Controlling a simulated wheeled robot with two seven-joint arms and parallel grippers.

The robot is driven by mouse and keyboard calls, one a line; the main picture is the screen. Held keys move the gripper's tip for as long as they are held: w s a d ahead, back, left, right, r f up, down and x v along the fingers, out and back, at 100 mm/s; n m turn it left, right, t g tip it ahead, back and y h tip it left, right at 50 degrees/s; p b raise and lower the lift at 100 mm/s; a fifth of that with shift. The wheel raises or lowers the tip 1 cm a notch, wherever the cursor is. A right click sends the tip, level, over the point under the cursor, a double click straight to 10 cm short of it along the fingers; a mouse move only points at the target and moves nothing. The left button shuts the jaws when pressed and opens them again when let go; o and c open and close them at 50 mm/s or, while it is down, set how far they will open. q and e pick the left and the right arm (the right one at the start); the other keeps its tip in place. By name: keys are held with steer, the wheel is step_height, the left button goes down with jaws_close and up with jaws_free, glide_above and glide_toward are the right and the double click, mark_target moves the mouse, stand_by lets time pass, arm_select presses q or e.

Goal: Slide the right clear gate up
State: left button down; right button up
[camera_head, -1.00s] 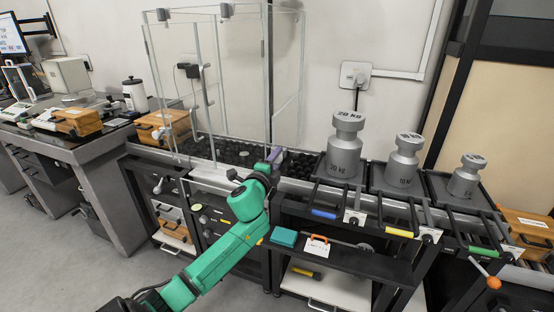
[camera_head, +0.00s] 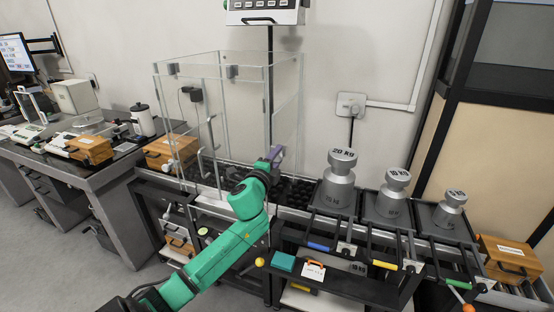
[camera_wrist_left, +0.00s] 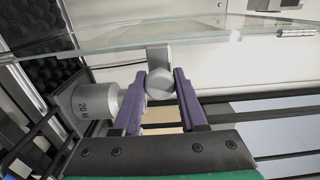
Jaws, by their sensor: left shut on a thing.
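The clear gate (camera_head: 285,115) is the right-hand pane of the glass enclosure (camera_head: 185,120); its edges are hard to tell from the other panes. My left gripper (camera_head: 276,155) is at the right side of the enclosure. In the left wrist view, the purple fingers of my left gripper (camera_wrist_left: 165,100) are shut on a round grey knob (camera_wrist_left: 160,84) on a short block beside a clear pane (camera_wrist_left: 120,45). The fingers partly hide the knob's sides. My right gripper is out of view.
A 20 kg weight (camera_head: 338,183) stands close right of the gripper, with a 10 kg weight (camera_head: 393,196) and a smaller weight (camera_head: 450,211) farther right. A panel with buttons (camera_head: 264,12) hangs above the enclosure. A wooden box (camera_head: 170,152) stands to its left.

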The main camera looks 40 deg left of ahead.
arm_select(q)
step_height(320, 180, up, 10)
steer(key=p, duration=0.6)
steer(key=shift+p, duration=0.4)
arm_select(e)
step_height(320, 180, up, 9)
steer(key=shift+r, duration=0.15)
arm_select(q)
steer(key=shift+r, duration=0.15)
steer(key=shift+c, duration=2.3)
jaws_free()
steer(key=shift+f, duration=0.2)
steer(key=shift+s+d, duration=0.1)
steer(key=shift+s, duration=0.2)
steer(key=b+v, duration=0.2)
steer(key=v, duration=1.2)
steer(key=shift+b, duration=0.4)
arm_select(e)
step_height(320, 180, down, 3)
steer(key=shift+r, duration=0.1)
